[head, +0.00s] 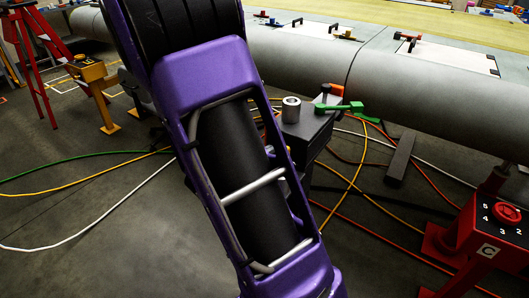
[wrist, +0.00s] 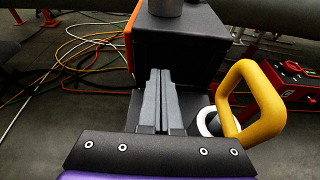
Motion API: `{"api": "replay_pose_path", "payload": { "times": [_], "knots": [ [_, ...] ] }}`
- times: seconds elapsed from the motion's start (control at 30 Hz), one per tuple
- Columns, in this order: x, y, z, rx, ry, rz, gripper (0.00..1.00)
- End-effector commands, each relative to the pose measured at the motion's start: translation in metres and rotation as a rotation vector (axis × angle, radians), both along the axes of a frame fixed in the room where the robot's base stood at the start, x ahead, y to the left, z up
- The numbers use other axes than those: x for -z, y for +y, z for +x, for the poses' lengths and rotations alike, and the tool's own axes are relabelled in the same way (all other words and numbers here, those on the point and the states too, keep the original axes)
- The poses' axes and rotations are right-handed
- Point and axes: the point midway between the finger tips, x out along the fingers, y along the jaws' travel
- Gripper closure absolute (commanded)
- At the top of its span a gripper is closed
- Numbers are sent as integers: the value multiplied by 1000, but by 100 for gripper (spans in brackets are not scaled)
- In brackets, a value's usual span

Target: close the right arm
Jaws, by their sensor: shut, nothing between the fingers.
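My gripper (wrist: 160,76) is shut and empty in the wrist view, its two grey fingers side by side. Beyond the fingertips stands a dark block (wrist: 180,48) with an orange left edge. The fingers are apart from the handle. In the head view the dark block (head: 305,132) and cylinder (head: 291,110) also show. My purple arm hides the gripper there. I cannot tell which part is the right arm.
A green and an orange handle (head: 356,107) lie beside the cylinder. A red box (head: 495,225) with a dial and a "C" label stands at right. Grey wing sections (head: 300,60) run behind. Coloured hoses (head: 80,190) cross the floor. A red ladder (head: 30,50) stands left.

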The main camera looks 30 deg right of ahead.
Motion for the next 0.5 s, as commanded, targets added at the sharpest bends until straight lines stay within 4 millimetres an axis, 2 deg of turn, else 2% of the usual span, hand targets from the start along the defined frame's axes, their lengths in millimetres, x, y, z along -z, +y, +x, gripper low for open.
{"api": "replay_pose_path", "payload": {
  "times": [0.1, 0.23, 0.5],
  "knots": [
    [9, -22, 8, 5, 1, -2, 100],
    [15, -41, 15, 5, 0, -2, 100],
    [20, -59, 24, 2, -1, -1, 100]
  ]
}}
